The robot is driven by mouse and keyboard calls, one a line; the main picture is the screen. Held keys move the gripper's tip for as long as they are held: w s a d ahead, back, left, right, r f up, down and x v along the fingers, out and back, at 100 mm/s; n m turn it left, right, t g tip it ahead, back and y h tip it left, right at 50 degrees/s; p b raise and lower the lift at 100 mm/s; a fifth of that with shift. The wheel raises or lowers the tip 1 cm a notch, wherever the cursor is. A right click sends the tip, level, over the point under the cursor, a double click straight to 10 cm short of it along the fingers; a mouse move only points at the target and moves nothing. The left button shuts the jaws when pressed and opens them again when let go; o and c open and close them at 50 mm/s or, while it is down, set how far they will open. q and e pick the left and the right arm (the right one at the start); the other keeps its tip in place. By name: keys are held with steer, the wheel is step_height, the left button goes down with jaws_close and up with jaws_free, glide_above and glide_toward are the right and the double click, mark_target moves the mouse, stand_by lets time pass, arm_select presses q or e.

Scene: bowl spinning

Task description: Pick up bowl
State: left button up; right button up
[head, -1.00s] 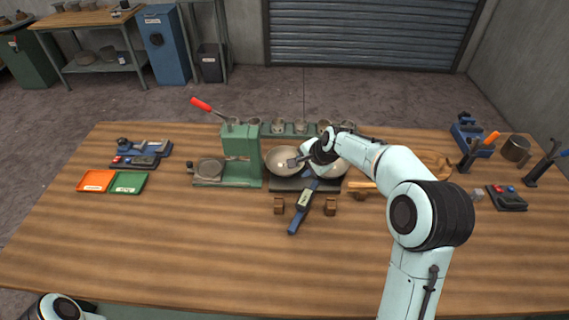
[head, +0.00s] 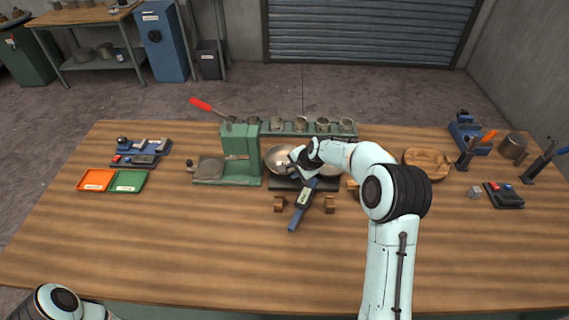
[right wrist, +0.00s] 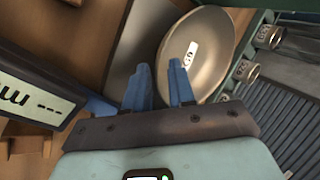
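A shiny metal bowl (head: 274,160) sits at the left of a dark base (head: 283,186) in the middle of the table; it also shows in the right wrist view (right wrist: 213,50), with a white label inside. My right gripper (head: 294,156) is at the bowl's right side. In the right wrist view its two blue fingers (right wrist: 160,84) are apart, and the bowl's near rim appears to lie between them; contact cannot be told. A second bowl (head: 331,171) is mostly hidden behind my right arm. My left gripper is out of view.
A green press (head: 238,155) with a red lever stands just left of the bowl. Several metal cups (head: 301,123) stand in a row behind. A blue-handled tool (head: 302,205) and small wooden blocks (head: 280,203) are in front. The table's front area is clear.

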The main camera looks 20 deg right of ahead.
jaws_close()
step_height(320, 180, up, 20)
stand_by(0.8)
